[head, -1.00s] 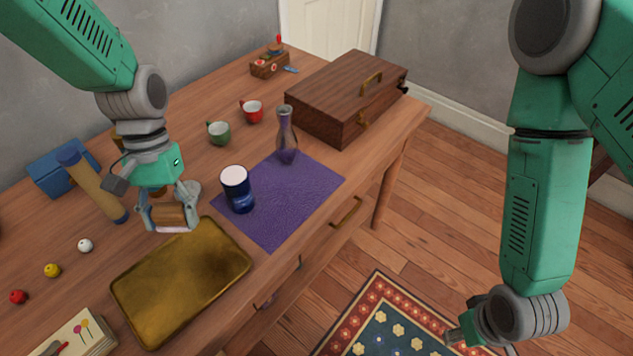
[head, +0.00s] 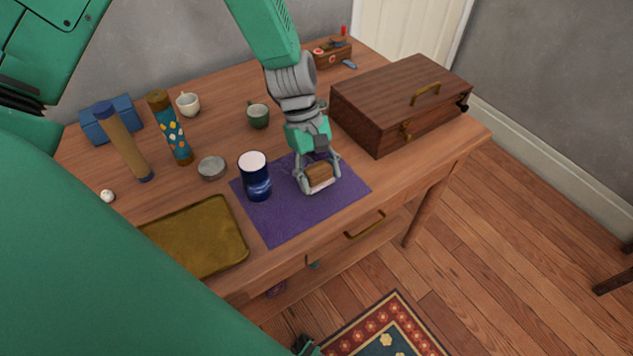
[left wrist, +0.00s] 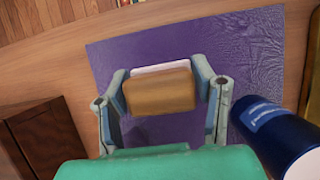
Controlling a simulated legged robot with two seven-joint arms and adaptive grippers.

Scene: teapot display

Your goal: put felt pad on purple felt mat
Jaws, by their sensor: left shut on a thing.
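The felt pad (head: 319,176) is a brown wooden block with a pale face. My left gripper (head: 318,180) is shut on it, with one finger at each end. In the left wrist view the pad (left wrist: 160,92) lies between the fingers, its pale strip along the far edge. The purple felt mat (head: 275,223) lies on the table under the gripper; it also shows in the left wrist view (left wrist: 255,50). The pad is over the mat's right part; I cannot tell whether it touches. My right gripper cannot be made out.
A wooden case (head: 395,105) stands behind right. A brass tray (head: 205,240) lies left of the mat. The mat's front is clear.

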